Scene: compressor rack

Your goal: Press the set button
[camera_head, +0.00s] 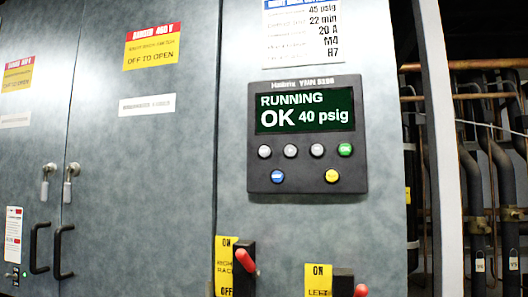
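The control panel (308,190) is a black box on the grey cabinet, right of centre. Its screen (304,109) reads "RUNNING OK 40 psig". Below the screen are three grey buttons (290,151) and a green button (345,149) in one row. A blue button (277,176) and a yellow button (331,175) sit lower. The button labels are too small to read, so I cannot tell which is the set button. Neither of my grippers is in view, and nothing covers the panel.
Two red-handled switches with yellow labels, the right rack switch (245,261) and the left switch (360,290), stick out below the panel. Cabinet doors with black handles (64,252) stand at left. Pipes (476,200) run at far right beyond a pale post (440,150).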

